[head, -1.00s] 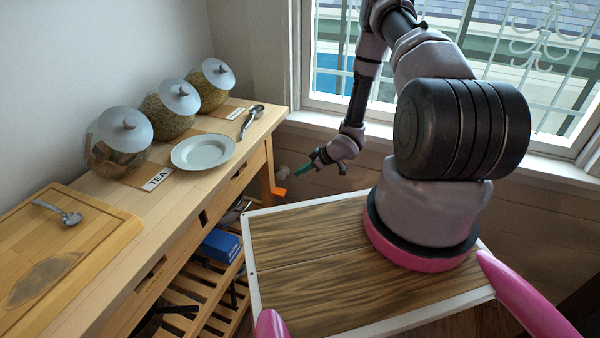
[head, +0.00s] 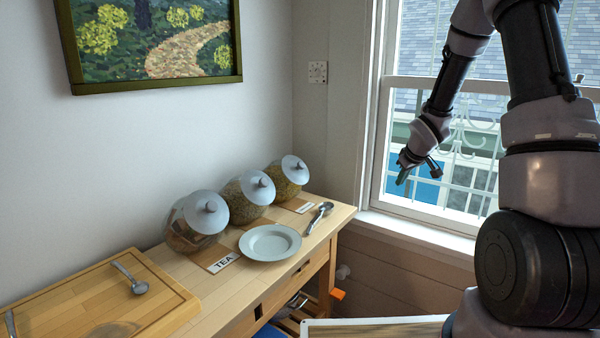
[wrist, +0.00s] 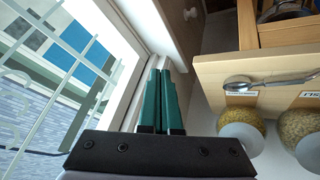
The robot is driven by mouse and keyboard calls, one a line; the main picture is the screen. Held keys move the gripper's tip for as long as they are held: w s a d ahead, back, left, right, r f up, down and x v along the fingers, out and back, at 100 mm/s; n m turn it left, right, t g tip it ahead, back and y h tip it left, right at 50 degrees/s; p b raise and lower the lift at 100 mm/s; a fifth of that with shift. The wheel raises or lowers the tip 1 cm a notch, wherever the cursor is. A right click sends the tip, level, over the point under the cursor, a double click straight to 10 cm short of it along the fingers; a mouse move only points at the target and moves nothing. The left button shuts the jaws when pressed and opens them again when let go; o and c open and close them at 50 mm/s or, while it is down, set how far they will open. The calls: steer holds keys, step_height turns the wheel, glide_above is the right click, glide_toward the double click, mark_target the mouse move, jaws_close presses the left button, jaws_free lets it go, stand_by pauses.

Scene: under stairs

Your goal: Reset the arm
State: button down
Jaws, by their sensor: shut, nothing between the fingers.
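My gripper (head: 404,172) is raised in front of the window, to the right of the wooden table and above its height. In the wrist view its green fingers (wrist: 160,100) are together with nothing between them. My arm bends down from the upper right in the head view. The gripper is apart from everything around it.
The wooden table (head: 213,318) holds three lidded jars (head: 200,222), a grey plate (head: 270,243), a spoon (head: 319,218) near its far end and a cutting board (head: 90,308) with another spoon. The window (head: 440,130) is close behind my gripper.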

steer(key=s+r+m+h, duration=0.1)
steer(key=s+r+m, duration=0.2)
steer(key=s+r, duration=0.45)
steer(key=s+r+m, duration=0.2)
steer(key=s+r, duration=0.3)
steer(key=r, duration=0.6)
steer(key=s+a+r+m+y, duration=0.1)
steer(key=s+a+r, duration=0.1)
steer(key=s, duration=0.4)
steer(key=s+a+r+m+y, duration=0.1)
steer(key=s+a+r, duration=0.2)
steer(key=s, duration=0.4)
steer(key=s+a+r+m+y, duration=0.1)
steer(key=s+a+r+m, duration=0.1)
steer(key=s, duration=0.5)
steer(key=shift+s+a+r, duration=0.25)
steer(key=shift+a+r, duration=0.1)
steer(key=shift+a, duration=0.1)
